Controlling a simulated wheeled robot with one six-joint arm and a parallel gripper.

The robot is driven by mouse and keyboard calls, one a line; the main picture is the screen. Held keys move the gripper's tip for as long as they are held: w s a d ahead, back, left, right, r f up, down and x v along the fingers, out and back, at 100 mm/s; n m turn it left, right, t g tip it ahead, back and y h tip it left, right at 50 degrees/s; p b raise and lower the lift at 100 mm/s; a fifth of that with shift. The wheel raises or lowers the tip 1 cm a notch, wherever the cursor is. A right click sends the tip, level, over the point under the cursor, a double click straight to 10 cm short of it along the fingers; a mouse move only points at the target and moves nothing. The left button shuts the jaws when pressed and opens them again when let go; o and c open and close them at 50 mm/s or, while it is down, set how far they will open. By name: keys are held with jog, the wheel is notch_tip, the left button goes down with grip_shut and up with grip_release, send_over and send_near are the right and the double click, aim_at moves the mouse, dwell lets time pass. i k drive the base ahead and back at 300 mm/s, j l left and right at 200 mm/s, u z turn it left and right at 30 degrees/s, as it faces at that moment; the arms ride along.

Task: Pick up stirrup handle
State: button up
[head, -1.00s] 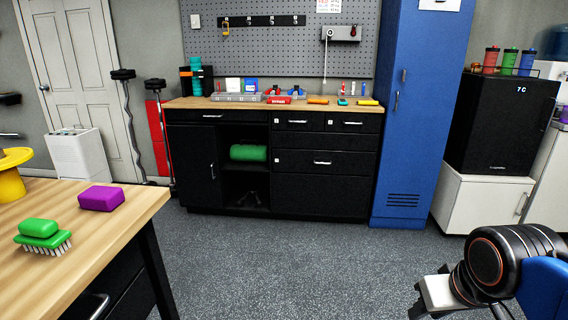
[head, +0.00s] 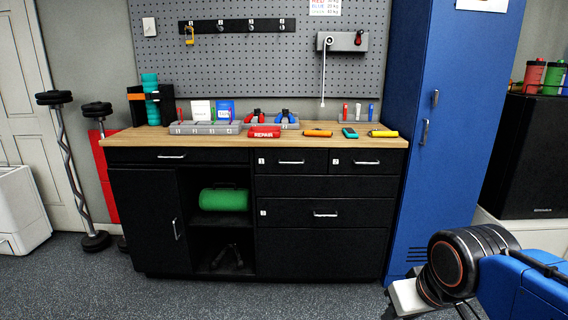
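No object is clearly recognisable as the stirrup handle. A dark, angular item (head: 228,257) sits in the shadowed lower opening of the black cabinet (head: 213,155) and may be it; its shape is hard to make out. My gripper (head: 397,303) is at the bottom right, partly cut off by the frame edge, in front of the cabinet and well apart from these items. Whether its fingers are open is not clear.
A green roll (head: 224,198) lies on the shelf above the dark item. The wooden worktop (head: 120,137) holds trays, tools and a red repair box (head: 264,132). A blue locker (head: 440,150) stands right; weight bars (head: 75,170) stand left. Floor before the cabinet is clear.

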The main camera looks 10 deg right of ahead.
aim_at(315, 133)
jog(key=i+j+z, duration=0.1)
jog(key=i+z, duration=0.15)
jog(key=i, duration=0.2)
jog(key=i+j+z, duration=0.25)
jog(key=i, duration=0.25)
jog(key=i+j+z, duration=0.25)
jog(key=i, duration=0.2)
